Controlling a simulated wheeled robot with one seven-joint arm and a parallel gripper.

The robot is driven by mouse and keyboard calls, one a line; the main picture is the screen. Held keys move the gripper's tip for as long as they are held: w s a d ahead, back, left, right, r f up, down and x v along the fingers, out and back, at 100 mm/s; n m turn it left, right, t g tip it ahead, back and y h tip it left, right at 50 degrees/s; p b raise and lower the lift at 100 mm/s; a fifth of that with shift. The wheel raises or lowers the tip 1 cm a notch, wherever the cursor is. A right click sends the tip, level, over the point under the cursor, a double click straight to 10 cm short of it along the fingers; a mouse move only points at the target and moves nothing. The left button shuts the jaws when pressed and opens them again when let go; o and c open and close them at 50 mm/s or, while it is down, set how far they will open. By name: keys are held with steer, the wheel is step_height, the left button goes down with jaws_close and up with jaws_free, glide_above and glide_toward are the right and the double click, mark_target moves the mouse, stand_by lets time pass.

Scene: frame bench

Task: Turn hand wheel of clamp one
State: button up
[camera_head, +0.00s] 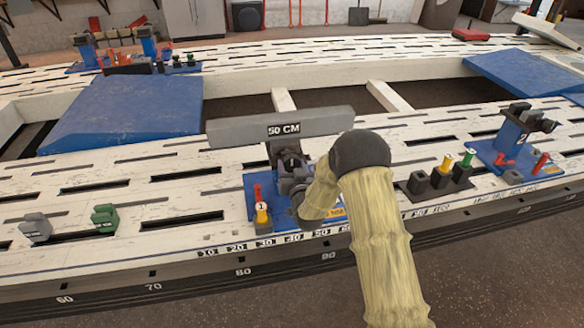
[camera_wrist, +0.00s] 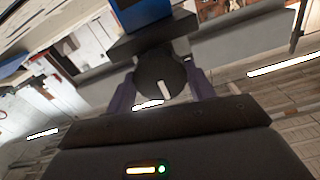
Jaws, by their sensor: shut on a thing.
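Clamp one stands on a blue base plate (camera_head: 260,192) at the bench's near rail, with a yellow peg marked 1 (camera_head: 262,214) in front. A grey bar lettered 50 CM (camera_head: 235,133) lies across the clamp's top. My gripper (camera_head: 293,183) is at the clamp, below the bar, and my pale sleeved arm hides part of it. In the wrist view the round dark hand wheel (camera_wrist: 152,72), with a white mark, sits between the two purple fingers of my gripper (camera_wrist: 162,88). The fingers are shut on its sides.
Clamp two (camera_head: 520,120) stands at the right on a blue plate. Dark blocks with yellow and green pegs (camera_head: 442,180) sit between the clamps. Grey (camera_head: 36,228) and green (camera_head: 105,218) blocks lie at the left. Slotted rail lies bare between these and clamp one.

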steer(key=shift+f, duration=0.2)
steer(key=o, duration=1)
steer(key=shift+r, duration=0.1)
steer(key=shift+s, duration=0.1)
steer(key=shift+s+d, duration=0.1)
steer(key=shift+s, duration=0.05)
steer(key=p+v, duration=0.2)
steer(key=v, duration=1.5)
steer(key=shift+r, duration=0.1)
